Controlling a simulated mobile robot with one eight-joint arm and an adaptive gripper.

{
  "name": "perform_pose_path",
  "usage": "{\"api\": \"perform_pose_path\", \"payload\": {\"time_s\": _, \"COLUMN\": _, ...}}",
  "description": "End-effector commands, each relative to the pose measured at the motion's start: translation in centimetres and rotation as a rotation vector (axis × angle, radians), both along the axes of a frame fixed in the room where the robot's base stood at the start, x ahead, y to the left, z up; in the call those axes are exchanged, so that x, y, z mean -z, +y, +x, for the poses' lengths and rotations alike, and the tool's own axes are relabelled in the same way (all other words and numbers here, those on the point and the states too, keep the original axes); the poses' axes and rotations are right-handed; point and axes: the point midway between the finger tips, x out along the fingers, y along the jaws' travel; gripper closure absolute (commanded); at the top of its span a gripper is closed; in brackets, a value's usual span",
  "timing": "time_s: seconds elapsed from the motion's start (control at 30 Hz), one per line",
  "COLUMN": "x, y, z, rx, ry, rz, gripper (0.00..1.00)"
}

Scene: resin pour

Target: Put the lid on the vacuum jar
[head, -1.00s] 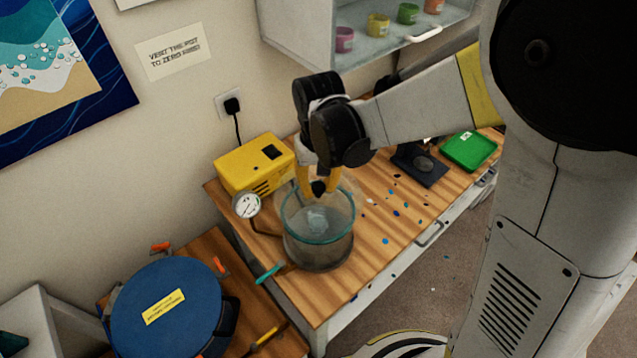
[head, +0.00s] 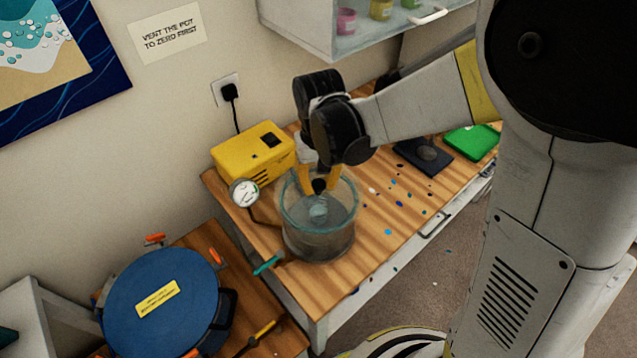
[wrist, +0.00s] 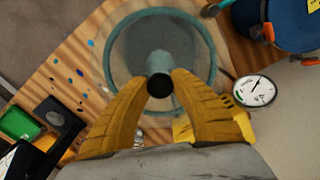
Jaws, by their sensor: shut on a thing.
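The vacuum jar (head: 318,240) is a clear glass pot with a teal rim, upright on the wooden bench. In the wrist view its teal ring (wrist: 109,62) lies beyond my fingertips. My gripper (head: 320,186) has yellow fingers pointing down over the jar mouth. It is shut on the knob (wrist: 159,66) of the clear lid, a dark-ended upright post in the wrist view. The lid's see-through disc is hard to make out against the jar. It appears at or just above the rim; I cannot tell whether it touches.
A yellow pump (head: 252,155) and a dial gauge (head: 244,193) stand close beside the jar. A teal-handled valve (head: 268,264) sticks out front left. A blue-lidded pot (head: 160,300) stands lower left. A green tray (head: 470,141) and dark scale (head: 424,156) lie right; a wall cabinet (head: 350,22) hangs above.

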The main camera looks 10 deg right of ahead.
Motion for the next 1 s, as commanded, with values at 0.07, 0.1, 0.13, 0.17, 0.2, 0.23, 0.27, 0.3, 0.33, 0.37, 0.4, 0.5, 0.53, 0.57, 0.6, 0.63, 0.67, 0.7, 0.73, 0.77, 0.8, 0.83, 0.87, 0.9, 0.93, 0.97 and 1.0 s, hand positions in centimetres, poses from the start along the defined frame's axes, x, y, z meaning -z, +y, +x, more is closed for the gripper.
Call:
{"api": "perform_pose_path", "payload": {"time_s": 0.07, "x": 0.2, "y": 0.0, "z": 0.0, "rx": 0.000, "ry": 0.000, "rz": 0.000, "gripper": 1.00}}
{"api": "perform_pose_path", "payload": {"time_s": 0.1, "x": 0.3, "y": 0.0, "z": 0.0, "rx": 0.000, "ry": 0.000, "rz": 0.000, "gripper": 1.00}}
{"api": "perform_pose_path", "payload": {"time_s": 0.13, "x": 0.4, "y": 0.0, "z": 0.0, "rx": 0.000, "ry": 0.000, "rz": 0.000, "gripper": 1.00}}
{"api": "perform_pose_path", "payload": {"time_s": 0.17, "x": 0.4, "y": 0.0, "z": 0.0, "rx": 0.000, "ry": 0.000, "rz": 0.000, "gripper": 1.00}}
{"api": "perform_pose_path", "payload": {"time_s": 0.2, "x": 0.5, "y": 0.0, "z": 0.0, "rx": 0.000, "ry": 0.000, "rz": 0.000, "gripper": 1.00}}
{"api": "perform_pose_path", "payload": {"time_s": 0.23, "x": 0.6, "y": 0.0, "z": 0.0, "rx": 0.000, "ry": 0.000, "rz": 0.000, "gripper": 1.00}}
{"api": "perform_pose_path", "payload": {"time_s": 0.27, "x": 0.6, "y": 0.0, "z": 0.0, "rx": 0.000, "ry": 0.000, "rz": 0.000, "gripper": 1.00}}
{"api": "perform_pose_path", "payload": {"time_s": 0.3, "x": 0.7, "y": 0.0, "z": 0.0, "rx": 0.000, "ry": 0.000, "rz": 0.000, "gripper": 1.00}}
{"api": "perform_pose_path", "payload": {"time_s": 0.33, "x": 0.8, "y": 0.0, "z": 0.0, "rx": 0.000, "ry": 0.000, "rz": 0.000, "gripper": 1.00}}
{"api": "perform_pose_path", "payload": {"time_s": 0.37, "x": 0.8, "y": 0.0, "z": 0.0, "rx": 0.000, "ry": 0.000, "rz": 0.000, "gripper": 1.00}}
{"api": "perform_pose_path", "payload": {"time_s": 0.4, "x": 0.8, "y": 0.0, "z": 0.0, "rx": 0.000, "ry": 0.000, "rz": 0.000, "gripper": 0.68}}
{"api": "perform_pose_path", "payload": {"time_s": 0.5, "x": 0.7, "y": 0.0, "z": 0.0, "rx": 0.000, "ry": 0.000, "rz": 0.000, "gripper": 0.49}}
{"api": "perform_pose_path", "payload": {"time_s": 0.53, "x": 0.7, "y": 0.0, "z": 0.0, "rx": 0.000, "ry": 0.000, "rz": 0.000, "gripper": 0.49}}
{"api": "perform_pose_path", "payload": {"time_s": 0.57, "x": 0.7, "y": 0.0, "z": 0.0, "rx": 0.000, "ry": 0.000, "rz": 0.000, "gripper": 0.49}}
{"api": "perform_pose_path", "payload": {"time_s": 0.6, "x": 0.7, "y": 0.0, "z": 0.0, "rx": 0.000, "ry": 0.000, "rz": 0.000, "gripper": 0.49}}
{"api": "perform_pose_path", "payload": {"time_s": 0.63, "x": 0.7, "y": 0.0, "z": 0.0, "rx": 0.000, "ry": 0.000, "rz": 0.000, "gripper": 0.49}}
{"api": "perform_pose_path", "payload": {"time_s": 0.67, "x": 0.7, "y": 0.0, "z": 0.0, "rx": 0.000, "ry": 0.000, "rz": 0.000, "gripper": 0.49}}
{"api": "perform_pose_path", "payload": {"time_s": 0.7, "x": 0.8, "y": 0.0, "z": 0.0, "rx": 0.000, "ry": 0.000, "rz": 0.000, "gripper": 0.49}}
{"api": "perform_pose_path", "payload": {"time_s": 0.73, "x": 0.7, "y": 0.0, "z": 0.0, "rx": 0.000, "ry": 0.000, "rz": 0.000, "gripper": 0.49}}
{"api": "perform_pose_path", "payload": {"time_s": 0.77, "x": 0.7, "y": 0.0, "z": 0.0, "rx": 0.000, "ry": 0.000, "rz": 0.000, "gripper": 0.49}}
{"api": "perform_pose_path", "payload": {"time_s": 0.8, "x": 0.6, "y": 0.0, "z": 0.0, "rx": 0.000, "ry": 0.000, "rz": 0.000, "gripper": 0.49}}
{"api": "perform_pose_path", "payload": {"time_s": 0.83, "x": 0.5, "y": 0.0, "z": 0.0, "rx": 0.000, "ry": 0.000, "rz": 0.000, "gripper": 0.49}}
{"api": "perform_pose_path", "payload": {"time_s": 0.87, "x": 0.3, "y": 0.0, "z": 0.0, "rx": 0.000, "ry": 0.000, "rz": 0.000, "gripper": 0.49}}
{"api": "perform_pose_path", "payload": {"time_s": 0.9, "x": 0.0, "y": 0.0, "z": 0.0, "rx": 0.000, "ry": 0.000, "rz": 0.000, "gripper": 0.49}}
{"api": "perform_pose_path", "payload": {"time_s": 0.93, "x": -0.3, "y": 0.0, "z": 0.0, "rx": 0.000, "ry": 0.000, "rz": 0.000, "gripper": 0.49}}
{"api": "perform_pose_path", "payload": {"time_s": 0.97, "x": -0.6, "y": 0.0, "z": 0.0, "rx": 0.000, "ry": 0.000, "rz": 0.000, "gripper": 0.49}}
{"api": "perform_pose_path", "payload": {"time_s": 1.0, "x": -1.1, "y": 0.0, "z": 0.0, "rx": 0.000, "ry": 0.000, "rz": 0.000, "gripper": 0.49}}
